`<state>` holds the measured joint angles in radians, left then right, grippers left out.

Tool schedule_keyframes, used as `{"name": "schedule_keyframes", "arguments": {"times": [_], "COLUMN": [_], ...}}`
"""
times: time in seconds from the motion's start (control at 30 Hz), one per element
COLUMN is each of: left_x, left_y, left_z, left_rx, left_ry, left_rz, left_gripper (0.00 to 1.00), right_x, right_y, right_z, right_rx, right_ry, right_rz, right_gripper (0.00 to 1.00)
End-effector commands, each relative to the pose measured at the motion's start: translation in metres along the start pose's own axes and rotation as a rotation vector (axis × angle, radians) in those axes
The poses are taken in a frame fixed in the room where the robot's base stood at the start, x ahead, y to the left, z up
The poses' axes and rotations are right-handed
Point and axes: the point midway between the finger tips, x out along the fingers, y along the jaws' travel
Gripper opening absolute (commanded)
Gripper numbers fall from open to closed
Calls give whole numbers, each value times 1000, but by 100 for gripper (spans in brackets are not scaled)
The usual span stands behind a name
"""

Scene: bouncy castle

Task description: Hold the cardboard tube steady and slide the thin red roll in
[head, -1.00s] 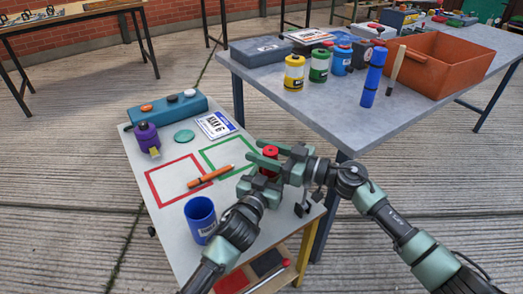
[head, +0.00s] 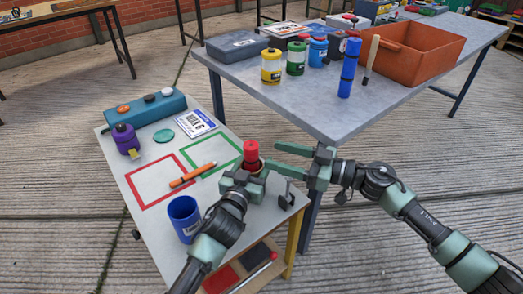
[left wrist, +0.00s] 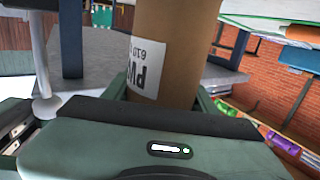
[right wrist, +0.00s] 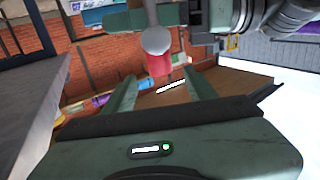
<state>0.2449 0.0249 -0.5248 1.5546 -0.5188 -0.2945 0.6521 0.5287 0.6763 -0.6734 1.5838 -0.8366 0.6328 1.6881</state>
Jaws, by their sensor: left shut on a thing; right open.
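The cardboard tube (head: 251,169) is upright above the small table in the head view, mostly hidden by my left gripper (head: 246,182). That gripper is shut on it. The left wrist view shows the brown tube (left wrist: 178,50) with a white printed label between the fingers. The red roll (head: 251,151) stands in the tube's top, its upper part sticking out; how deep it sits is hidden. My right gripper (head: 277,156) is open and empty, just right of the roll and apart from it. A red part of the roll (right wrist: 159,65) shows beyond its fingers in the right wrist view.
The small table holds a blue cup (head: 184,216), an orange marker (head: 193,175), a purple tool (head: 125,140) and a teal box (head: 146,110). The grey table (head: 300,103) behind carries jars, a blue cylinder (head: 349,68) and an orange bin (head: 412,50).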

Motion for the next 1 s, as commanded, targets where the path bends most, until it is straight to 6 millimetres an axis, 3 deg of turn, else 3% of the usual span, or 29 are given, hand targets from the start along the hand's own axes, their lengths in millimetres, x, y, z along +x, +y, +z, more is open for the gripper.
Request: {"name": "schedule_keyframes", "arguments": {"times": [0.13, 0.43, 0.47, 0.53, 0.87, 1.0], "left_x": [0, 0, 0, 0, -1, -11], "left_y": [0, 0, 0, 0, 0, 0], "left_z": [0, 0, 0, 0, 0, 1], "left_rx": [0, 0, 0, 0, 0, 0], "left_ry": [0, 0, 0, 0, 0, 0], "left_rz": [0, 0, 0, 0, 0, 0], "left_gripper": [0, 0, 62, 82, 82, 82], "right_x": [-13, -16, -16, -16, -15, -15], "right_y": [0, 0, 0, 0, 0, 0], "right_z": [0, -1, -1, -1, -1, -1], "right_rx": [0, 0, 0, 0, 0, 0], "right_ry": [0, 1, 1, 1, 1, 1], "right_rz": [-1, -1, -1, -1, -1, -1], "right_gripper": [56, 56, 56, 56, 56, 56]}}
